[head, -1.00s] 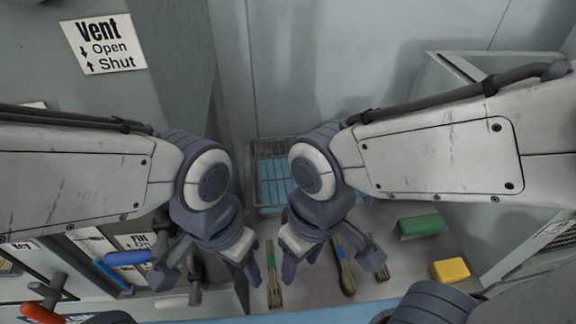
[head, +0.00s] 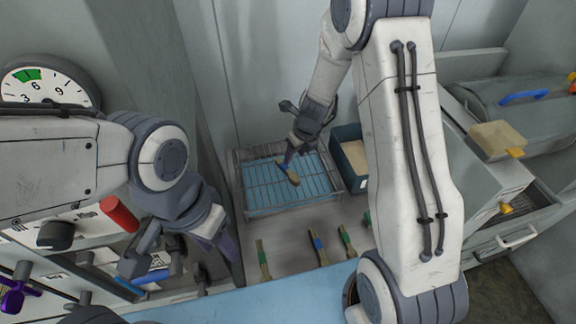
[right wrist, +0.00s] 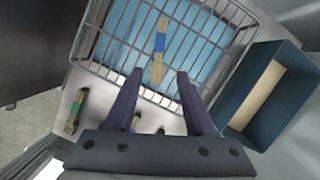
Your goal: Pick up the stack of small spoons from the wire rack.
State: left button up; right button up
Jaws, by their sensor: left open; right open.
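The stack of small spoons (head: 287,172), pale wood with a blue band, lies on the wire rack (head: 245,200) over a blue surface. In the right wrist view the stack (right wrist: 159,50) lies on the rack's bars (right wrist: 115,68), ahead of the fingertips. My right gripper (head: 291,160) is over the rack at the stack, partly covering it. In its wrist view the open fingers (right wrist: 159,76) stand apart, with the stack's lower end roughly between them in the picture; touching cannot be told. My left gripper (head: 226,252) is open and empty, left of the rack, near the control panel.
Several banded wooden bundles, one with a blue band (head: 319,246), lie on the counter in front of the rack. A dark teal bin (head: 346,140) with a pale content stands against the rack's right side. Walls bound the rack's back and left.

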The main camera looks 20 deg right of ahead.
jog(key=b, duration=0.2)
send_over(288, 170)
jog(key=s+d, duration=0.1)
jog(key=s, duration=0.1)
notch_tip(288, 170, down, 4)
jog(key=shift+d+f, duration=0.15)
jog(key=shift+f, duration=0.05)
jog(key=shift+a+b+x, duration=0.15)
jog(key=shift+b+x, duration=0.35)
jog(key=shift+x, duration=1)
jog(key=shift+a+b+x, duration=0.15)
jog(key=shift+b+x, duration=0.3)
jog(key=shift+x, duration=1.05)
jog(key=shift+w+r, duration=0.1)
grip_shut()
